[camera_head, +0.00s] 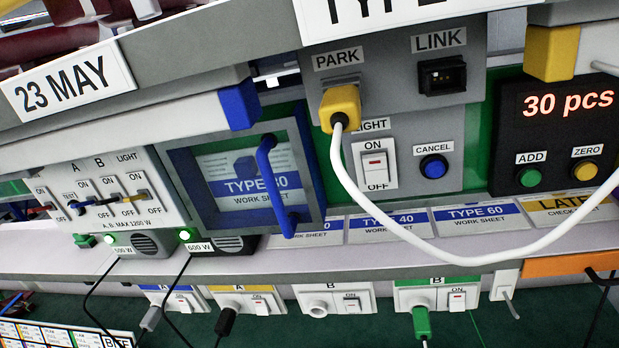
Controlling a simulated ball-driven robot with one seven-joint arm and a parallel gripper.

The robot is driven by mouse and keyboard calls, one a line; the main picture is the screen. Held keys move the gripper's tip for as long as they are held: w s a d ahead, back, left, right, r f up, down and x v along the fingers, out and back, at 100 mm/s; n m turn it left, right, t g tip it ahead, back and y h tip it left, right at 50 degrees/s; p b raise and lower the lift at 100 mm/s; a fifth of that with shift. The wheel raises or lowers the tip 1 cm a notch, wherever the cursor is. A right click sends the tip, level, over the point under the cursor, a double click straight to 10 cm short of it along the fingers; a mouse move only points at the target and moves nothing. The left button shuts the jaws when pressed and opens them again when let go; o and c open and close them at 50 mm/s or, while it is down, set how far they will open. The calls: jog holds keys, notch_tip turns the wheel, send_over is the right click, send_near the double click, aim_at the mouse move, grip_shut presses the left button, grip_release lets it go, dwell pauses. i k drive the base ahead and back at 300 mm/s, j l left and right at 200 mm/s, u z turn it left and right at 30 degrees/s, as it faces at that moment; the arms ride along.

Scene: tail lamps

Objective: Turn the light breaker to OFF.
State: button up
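A grey-white breaker panel (105,195) is at the left, marked A, B and LIGHT. Its levers stand in a row with ON above and OFF below. The light breaker lever (138,196) is the rightmost one, under the LIGHT label. It is small and seen at a slant, so I cannot tell whether it is at ON or OFF. A separate rocker switch (376,167) marked LIGHT, ON and OFF is on the grey panel at the centre.
A box with a blue handle (272,185) stands right of the breaker panel. A yellow plug (341,105) under PARK trails a white cable (420,245) across the front. A shelf (160,58) overhangs the panels. Sockets and plugs line the lower edge.

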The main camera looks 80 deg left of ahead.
aim_at(132, 199)
jog(key=k+u, duration=0.15)
jog(key=u, duration=0.2)
jog(key=k+u, duration=0.15)
jog(key=u, duration=0.25)
jog(key=k+j+u, duration=0.15)
jog(key=u, duration=0.2)
jog(key=l+u, duration=0.2)
jog(key=u, duration=0.2)
jog(key=l+u, duration=0.25)
jog(key=u, duration=0.2)
jog(key=l+u, duration=0.25)
jog(key=u, duration=0.15)
jog(key=l+u, duration=0.2)
jog(key=u, duration=0.2)
jog(key=i, duration=0.35)
